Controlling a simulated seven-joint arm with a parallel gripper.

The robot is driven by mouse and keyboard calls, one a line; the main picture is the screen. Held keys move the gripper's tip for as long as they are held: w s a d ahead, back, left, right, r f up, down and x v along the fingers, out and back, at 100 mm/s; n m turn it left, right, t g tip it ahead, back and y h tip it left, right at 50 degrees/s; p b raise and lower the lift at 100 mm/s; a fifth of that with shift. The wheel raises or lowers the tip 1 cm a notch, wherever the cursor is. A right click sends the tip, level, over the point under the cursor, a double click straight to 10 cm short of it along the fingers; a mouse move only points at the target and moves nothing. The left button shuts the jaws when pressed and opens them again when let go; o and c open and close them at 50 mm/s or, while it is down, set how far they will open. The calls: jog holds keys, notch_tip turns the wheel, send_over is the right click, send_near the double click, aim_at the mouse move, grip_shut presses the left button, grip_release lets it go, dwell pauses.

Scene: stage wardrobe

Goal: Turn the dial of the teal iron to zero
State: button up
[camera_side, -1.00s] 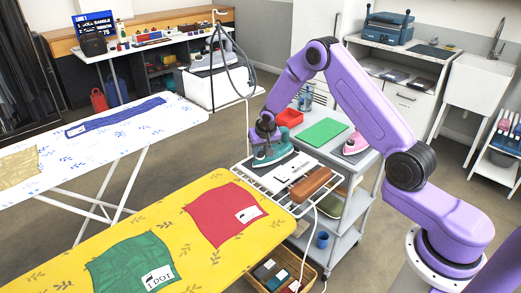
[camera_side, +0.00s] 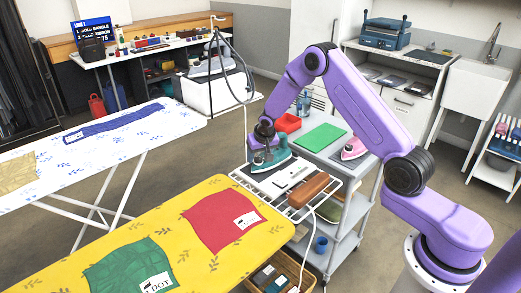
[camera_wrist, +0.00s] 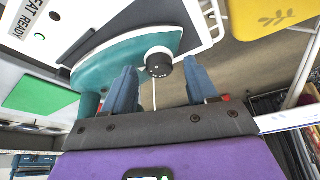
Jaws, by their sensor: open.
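The teal iron (camera_side: 277,157) sits on the white wire rack (camera_side: 244,178) at the end of the yellow ironing board, partly hidden behind my gripper (camera_side: 261,154). In the wrist view the teal iron (camera_wrist: 112,62) fills the upper left, and its dark round dial (camera_wrist: 159,65) sticks out at its edge. My gripper (camera_wrist: 163,82) is open, with one finger on either side of the dial's line and a gap between them. The dial appears just beyond the fingertips, and I cannot tell whether they touch it. Its markings are too small to read.
A brown block (camera_side: 309,190) lies on the rack. A pink iron (camera_side: 354,149) and a green mat (camera_side: 320,136) are on the grey cart. The yellow ironing board (camera_side: 225,268) holds red (camera_side: 215,222) and green cloths. A cord hangs from the rack.

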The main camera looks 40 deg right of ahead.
jog(key=v, duration=1.7)
jog(key=shift+s, duration=0.2)
jog(key=shift+r, duration=0.1)
jog(key=w+f+m, duration=0.1)
jog(key=w+f, duration=0.1)
jog(key=f, duration=0.3)
jog(key=w+d+f+m+h, duration=0.1)
jog(key=w+f+m, duration=0.1)
jog(key=f, duration=0.3)
jog(key=w+d+f+m, duration=0.1)
jog(key=w+f, duration=0.1)
jog(key=f, duration=0.4)
jog(key=shift+w+d+g, duration=0.15)
jog(key=shift+g, duration=0.25)
jog(key=shift+c, duration=0.3)
jog(key=c, duration=1)
